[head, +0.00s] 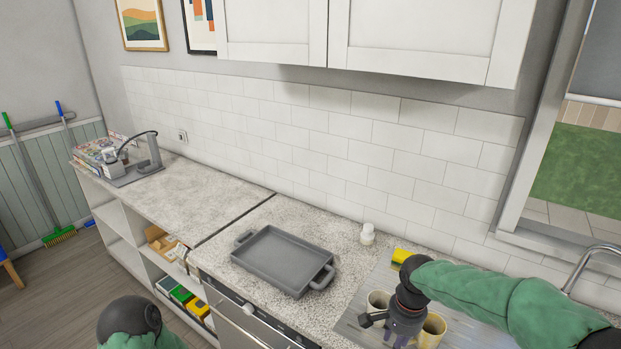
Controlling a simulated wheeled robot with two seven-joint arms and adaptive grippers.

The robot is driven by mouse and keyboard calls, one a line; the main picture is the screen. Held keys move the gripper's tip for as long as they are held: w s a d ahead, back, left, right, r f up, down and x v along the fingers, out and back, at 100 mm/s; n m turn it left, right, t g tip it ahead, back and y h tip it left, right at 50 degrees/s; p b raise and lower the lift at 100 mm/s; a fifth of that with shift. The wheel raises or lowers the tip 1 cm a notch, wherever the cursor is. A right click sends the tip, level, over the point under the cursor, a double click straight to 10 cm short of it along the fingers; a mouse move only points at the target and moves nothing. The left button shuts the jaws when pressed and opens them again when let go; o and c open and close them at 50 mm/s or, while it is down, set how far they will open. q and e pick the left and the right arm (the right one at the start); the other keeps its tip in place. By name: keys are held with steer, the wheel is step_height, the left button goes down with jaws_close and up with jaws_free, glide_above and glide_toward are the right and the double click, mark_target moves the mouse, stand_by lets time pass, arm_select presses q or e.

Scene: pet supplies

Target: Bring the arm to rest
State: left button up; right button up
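My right arm, in a green sleeve, reaches in from the right in the head view. Its dark gripper (385,328) points down over the grey drainboard beside the sink, between a pale cup (378,301) and a yellowish cup (432,331). One finger part sticks out to the left; the rest of the fingers is partly hidden, so I cannot tell the opening. Something purple shows just below the gripper; I cannot tell whether it is held. My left arm shows only as a black joint and green sleeve at the bottom left; its gripper is outside the view.
A grey tray with two handles (284,258) lies on the speckled counter. A small white bottle (367,234) stands behind it, and a yellow item (400,256) lies near my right wrist. A tap (590,262) rises at the right. The left counter (200,196) is mostly clear.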

steer(key=s+a+f+n+y+b, duration=0.1)
steer(key=s+a+f+n, duration=0.15)
steer(key=f, duration=0.75)
steer(key=s+a+f+n+y, duration=0.15)
steer(key=a+f, duration=0.25)
steer(key=f, duration=0.5)
arm_select(q)
steer(key=f, duration=0.1)
steer(key=f+b, duration=0.2)
steer(key=shift+w+d+f, duration=0.1)
steer(key=shift+w+f, duration=0.15)
arm_select(e)
steer(key=s+a+f+n, duration=0.3)
steer(key=s+f, duration=1)
steer(key=f, duration=0.2)
steer(key=shift+s+a+f+y, duration=0.15)
steer(key=shift+a+y, duration=0.25)
steer(key=shift+y, duration=0.05)
